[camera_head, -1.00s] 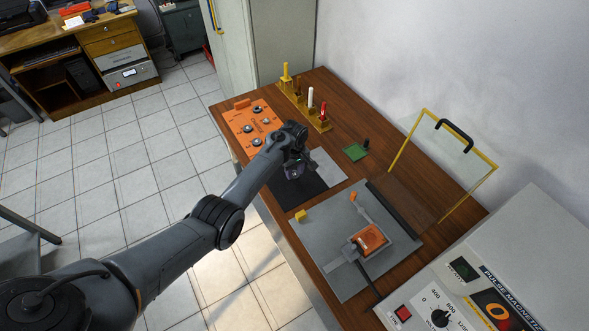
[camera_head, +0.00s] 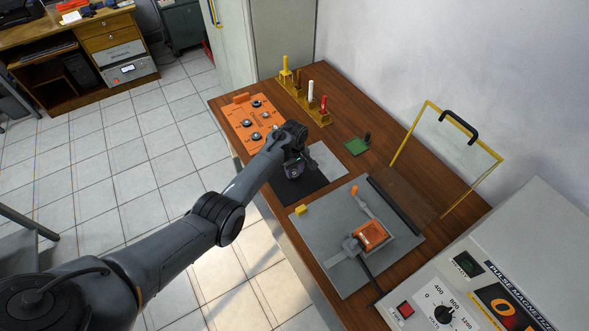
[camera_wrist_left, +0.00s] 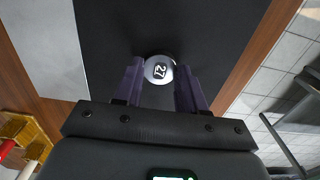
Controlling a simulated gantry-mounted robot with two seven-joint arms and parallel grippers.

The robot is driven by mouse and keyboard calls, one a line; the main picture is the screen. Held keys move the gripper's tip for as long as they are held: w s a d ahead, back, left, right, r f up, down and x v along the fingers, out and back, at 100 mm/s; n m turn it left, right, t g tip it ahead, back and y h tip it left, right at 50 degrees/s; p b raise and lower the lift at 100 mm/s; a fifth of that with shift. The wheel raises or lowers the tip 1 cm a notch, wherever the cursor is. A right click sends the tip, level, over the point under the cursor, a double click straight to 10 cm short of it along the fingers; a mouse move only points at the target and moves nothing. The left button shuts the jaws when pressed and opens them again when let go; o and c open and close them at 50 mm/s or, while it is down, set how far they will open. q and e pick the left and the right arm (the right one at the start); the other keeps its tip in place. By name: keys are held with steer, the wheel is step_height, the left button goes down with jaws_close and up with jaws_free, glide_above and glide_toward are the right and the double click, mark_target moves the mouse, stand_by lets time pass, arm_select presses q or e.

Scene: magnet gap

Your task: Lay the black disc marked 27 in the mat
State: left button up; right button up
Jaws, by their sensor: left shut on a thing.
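My left gripper (camera_head: 293,171) is over the black mat (camera_head: 309,187) on the wooden bench, with its fingers pointing down. In the left wrist view the gripper (camera_wrist_left: 158,72) is shut on the disc marked 27 (camera_wrist_left: 159,69), whose pale top face shows the number. The black mat (camera_wrist_left: 200,28) lies behind the disc in that view. I cannot tell whether the disc touches the mat or is just above it. In the head view the gripper mostly hides the disc. My right gripper is not in view.
A pale grey sheet (camera_head: 327,160) adjoins the mat. An orange board (camera_head: 247,113) with several round pieces lies on the far side. A grey plate (camera_head: 335,272) with an orange block (camera_head: 370,236) is nearer. Coloured posts stand in a yellow rack (camera_head: 318,117) at the back.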

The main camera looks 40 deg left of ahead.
arm_select(q)
steer(key=shift+f, duration=0.2)
stand_by(0.6)
steer(key=o, duration=1.1)
steer(key=c, duration=0.6)
steer(key=shift+o, duration=0.2)
steer(key=shift+r, duration=0.1)
step_height(320, 180, up, 4)
steer(key=p, duration=0.4)
steer(key=shift+r+p, duration=0.2)
steer(key=shift+p, duration=0.2)
